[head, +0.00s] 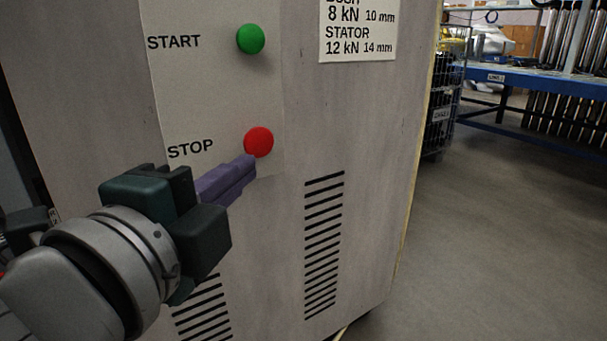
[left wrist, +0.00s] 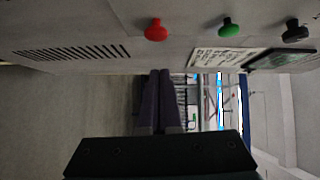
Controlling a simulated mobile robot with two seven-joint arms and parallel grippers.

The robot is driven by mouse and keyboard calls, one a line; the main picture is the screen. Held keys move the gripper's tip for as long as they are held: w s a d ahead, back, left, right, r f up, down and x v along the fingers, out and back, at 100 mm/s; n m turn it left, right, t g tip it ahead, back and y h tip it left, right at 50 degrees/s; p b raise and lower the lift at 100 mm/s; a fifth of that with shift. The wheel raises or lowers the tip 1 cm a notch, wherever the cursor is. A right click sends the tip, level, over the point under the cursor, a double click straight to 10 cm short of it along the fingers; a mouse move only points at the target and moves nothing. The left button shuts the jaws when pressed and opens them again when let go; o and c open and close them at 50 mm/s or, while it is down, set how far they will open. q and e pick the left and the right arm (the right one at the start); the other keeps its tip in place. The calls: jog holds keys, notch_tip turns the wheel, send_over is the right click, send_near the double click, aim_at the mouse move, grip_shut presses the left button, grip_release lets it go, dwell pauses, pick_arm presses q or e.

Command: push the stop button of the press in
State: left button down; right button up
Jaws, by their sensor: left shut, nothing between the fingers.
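The red stop button (head: 258,142) is a round knob beside the word STOP on the press's pale grey front. It also shows in the left wrist view (left wrist: 156,30), standing out from the panel on a short stem. My left gripper (head: 250,163) is shut and empty, its purple fingers pointing at the panel. In the head view the fingertips lie just below and left of the button's lower edge. In the left wrist view the fingertips (left wrist: 160,73) appear apart from the button. Contact with the panel cannot be told. My right gripper is not in view.
The green start button (head: 250,39) is above the stop button. A black knob (left wrist: 295,30) shows beyond it in the left wrist view. Vent slots (head: 324,245) and a printed sign (head: 358,32) are on the press. Open floor (head: 480,240) and a blue rack (head: 520,78) lie right.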

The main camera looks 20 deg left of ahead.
pick_arm(q)
jog(key=s, duration=0.4)
jog(key=shift+s+d, duration=0.1)
jog(key=shift+d, duration=0.15)
